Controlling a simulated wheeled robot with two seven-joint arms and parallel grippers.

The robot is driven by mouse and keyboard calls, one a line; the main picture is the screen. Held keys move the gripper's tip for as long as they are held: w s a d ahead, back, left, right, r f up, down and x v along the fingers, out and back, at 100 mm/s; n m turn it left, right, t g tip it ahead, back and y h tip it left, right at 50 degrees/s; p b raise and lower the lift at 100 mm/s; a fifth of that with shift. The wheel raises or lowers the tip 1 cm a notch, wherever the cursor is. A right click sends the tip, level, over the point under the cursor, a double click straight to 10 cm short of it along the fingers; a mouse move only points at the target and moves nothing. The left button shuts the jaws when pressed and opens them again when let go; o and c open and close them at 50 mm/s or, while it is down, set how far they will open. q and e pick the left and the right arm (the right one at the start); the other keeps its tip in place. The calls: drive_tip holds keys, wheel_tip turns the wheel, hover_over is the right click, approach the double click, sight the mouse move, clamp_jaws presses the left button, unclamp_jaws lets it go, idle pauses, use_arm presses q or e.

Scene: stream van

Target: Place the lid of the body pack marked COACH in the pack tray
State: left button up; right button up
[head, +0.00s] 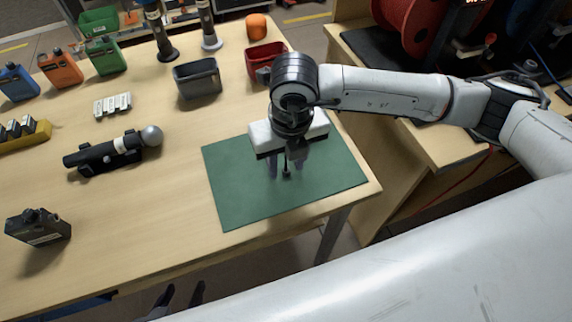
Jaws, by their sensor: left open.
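Blue (18,83), orange (61,70) and green (105,56) body packs stand at the back left of the table. A black body pack (38,229) stands near its left front. I cannot read COACH on any of them, and I cannot make out a separate lid. My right gripper (286,168) points down over the green mat (232,205). A thin dark piece with a small knob shows between its fingers; I cannot tell whether it is gripped. My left gripper (180,298) shows only as two dark, spread fingertips at the bottom edge, off the table's front.
Open grey (198,80), red (262,53) and green (98,22) bins stand at the back; which is the pack tray is unclear. A handheld microphone (112,152) lies on a black holder. White batteries (112,104) lie behind it. The table's front middle is clear.

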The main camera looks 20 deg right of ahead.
clamp_jaws()
